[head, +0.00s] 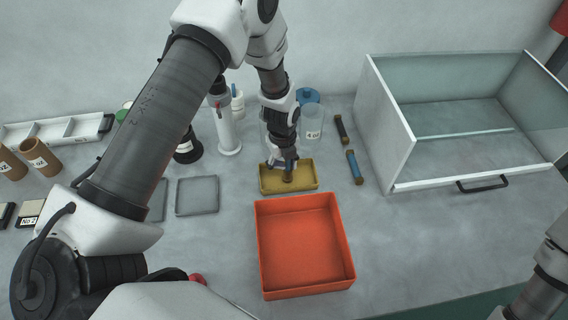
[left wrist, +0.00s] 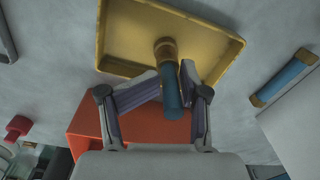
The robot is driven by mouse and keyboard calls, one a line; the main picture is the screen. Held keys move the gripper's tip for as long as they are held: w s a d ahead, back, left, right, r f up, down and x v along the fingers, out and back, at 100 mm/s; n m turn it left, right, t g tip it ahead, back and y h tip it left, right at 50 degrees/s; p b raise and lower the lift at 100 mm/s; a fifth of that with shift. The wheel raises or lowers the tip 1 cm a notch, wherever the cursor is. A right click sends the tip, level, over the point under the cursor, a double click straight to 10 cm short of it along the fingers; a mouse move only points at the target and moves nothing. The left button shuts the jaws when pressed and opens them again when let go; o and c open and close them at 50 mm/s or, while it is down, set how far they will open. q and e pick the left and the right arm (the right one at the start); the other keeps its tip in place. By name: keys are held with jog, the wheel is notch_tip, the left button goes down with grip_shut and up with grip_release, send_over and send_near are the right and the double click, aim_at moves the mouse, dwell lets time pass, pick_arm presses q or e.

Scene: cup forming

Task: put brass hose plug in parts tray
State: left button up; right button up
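The plug (left wrist: 171,88) has a brass end and a blue body. In the left wrist view it stands between the two fingers of my left gripper (left wrist: 172,78), which appear to touch it on both sides. Its brass end points at the yellow tray (left wrist: 122,40). In the head view my left gripper (head: 286,162) is over the yellow tray (head: 307,186), and the brass end of the plug shows just below it, inside the rim. I cannot tell whether the plug touches the tray floor. My right gripper is out of view.
An empty orange bin (head: 304,245) stands in front of the yellow tray. A blue cylinder with brass ends (head: 355,167) and a dark one (head: 341,129) lie to the right. A glass-walled box (head: 400,130) stands at the right. Bottles and a clear beaker (head: 311,122) stand behind.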

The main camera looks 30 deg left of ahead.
aim_at(283, 176)
pick_arm(q)
jog(key=shift+o, duration=1.4)
jog(key=shift+w, duration=0.15)
jog(key=shift+a, duration=0.1)
jog(key=shift+r, duration=0.6)
notch_tip(283, 176, up, 11)
jog(key=b, duration=0.3)
jog(key=shift+s+b, duration=0.2)
jog(key=shift+b, duration=0.1)
jog(key=shift+a+r, duration=0.1)
jog(key=shift+r, duration=0.05)
